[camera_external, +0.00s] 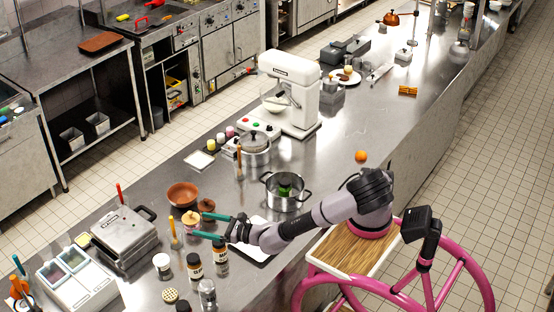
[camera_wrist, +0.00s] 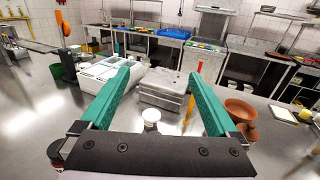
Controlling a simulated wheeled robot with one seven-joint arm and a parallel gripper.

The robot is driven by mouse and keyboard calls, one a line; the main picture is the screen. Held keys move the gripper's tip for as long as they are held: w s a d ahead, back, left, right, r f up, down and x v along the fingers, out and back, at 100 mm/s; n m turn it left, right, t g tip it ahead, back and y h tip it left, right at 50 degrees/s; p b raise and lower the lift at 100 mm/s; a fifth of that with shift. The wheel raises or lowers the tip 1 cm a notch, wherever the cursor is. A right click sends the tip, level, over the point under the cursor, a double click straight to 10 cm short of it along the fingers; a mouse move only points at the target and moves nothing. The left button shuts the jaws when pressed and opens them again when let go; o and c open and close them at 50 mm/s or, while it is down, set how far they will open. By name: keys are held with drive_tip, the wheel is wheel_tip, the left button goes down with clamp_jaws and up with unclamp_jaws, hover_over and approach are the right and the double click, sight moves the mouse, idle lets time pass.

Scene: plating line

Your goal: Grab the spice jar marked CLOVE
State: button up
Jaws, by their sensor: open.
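Two brown spice jars with black caps and pale labels stand close together on the steel counter in the external view, a left jar (camera_external: 194,268) and a right jar (camera_external: 220,256). Their labels are too small to read, so I cannot tell which is CLOVE. My gripper (camera_external: 199,225) is open with its green fingers spread, and nothing is seen held. It is above the counter, behind the two jars in the picture. In the wrist view my gripper (camera_wrist: 160,78) points past a small white-topped container (camera_wrist: 151,118); no readable CLOVE label shows.
A terracotta bowl (camera_external: 183,193), a steel press (camera_external: 125,236) and a steel pot (camera_external: 287,198) stand around. Bare counter (camera_external: 345,140) lies farther back.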

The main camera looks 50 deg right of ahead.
approach(199, 261)
drive_tip(key=x, duration=0.3)
drive_tip(key=r+x, duration=0.1)
drive_tip(key=x, duration=0.1)
drive_tip(key=shift+a+f, duration=0.1)
drive_tip(key=shift+f, duration=0.3)
drive_tip(key=x, duration=0.4)
drive_tip(key=shift+w+a, duration=0.15)
drive_tip(key=shift+w, duration=0.2)
drive_tip(key=shift+x, duration=2.95)
drive_tip(key=shift+w+d+r, duration=0.1)
drive_tip(key=shift+d, duration=0.15)
clamp_jaws()
